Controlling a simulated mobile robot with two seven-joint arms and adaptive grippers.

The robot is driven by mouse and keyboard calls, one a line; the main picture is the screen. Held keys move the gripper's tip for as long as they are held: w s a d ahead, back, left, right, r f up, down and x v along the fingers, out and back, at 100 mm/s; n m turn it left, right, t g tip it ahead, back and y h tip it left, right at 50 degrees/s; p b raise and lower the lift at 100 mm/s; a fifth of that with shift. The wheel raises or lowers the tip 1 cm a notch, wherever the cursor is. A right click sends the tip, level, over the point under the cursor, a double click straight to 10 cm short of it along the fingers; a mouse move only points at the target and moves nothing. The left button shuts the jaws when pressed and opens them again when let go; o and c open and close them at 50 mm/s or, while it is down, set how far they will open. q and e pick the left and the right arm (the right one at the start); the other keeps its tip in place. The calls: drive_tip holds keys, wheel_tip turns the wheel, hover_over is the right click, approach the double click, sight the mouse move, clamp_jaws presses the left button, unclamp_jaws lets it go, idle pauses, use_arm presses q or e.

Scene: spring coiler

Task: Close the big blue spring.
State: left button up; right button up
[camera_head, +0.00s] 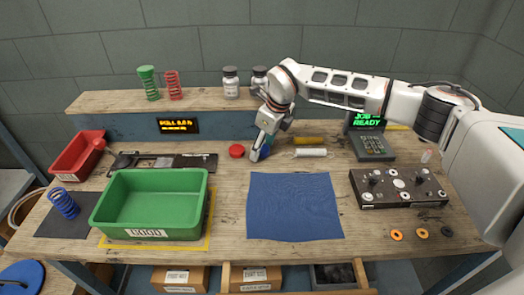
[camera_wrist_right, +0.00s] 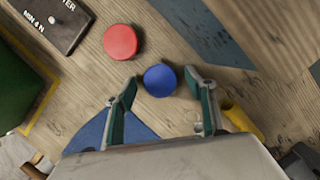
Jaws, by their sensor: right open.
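A blue coil spring (camera_head: 64,203) stands on a dark mat at the left of the bench. My right gripper (camera_head: 259,152) points down at the back middle of the bench, far to the right of that spring. Its fingers are open. In the right wrist view, a round blue disc-like top (camera_wrist_right: 160,80) lies between the tips of my right gripper (camera_wrist_right: 161,77), apart from or barely near the fingers; contact is unclear. In the head view the gripper mostly hides this blue thing. A round red piece (camera_head: 236,151) sits just left of it. My left gripper is not in view.
A green bin (camera_head: 150,234) stands at the front left, with a red bin (camera_head: 78,155) behind it. A blue cloth (camera_head: 294,207) lies in front of the gripper. A button panel (camera_head: 398,188) is at right. Green (camera_head: 150,83) and red (camera_head: 173,85) springs stand on the shelf.

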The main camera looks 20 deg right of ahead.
sight(263, 149)
drive_tip(key=c, duration=1.2)
wheel_tip(263, 149, up, 20)
drive_tip(key=shift+r, duration=0.1)
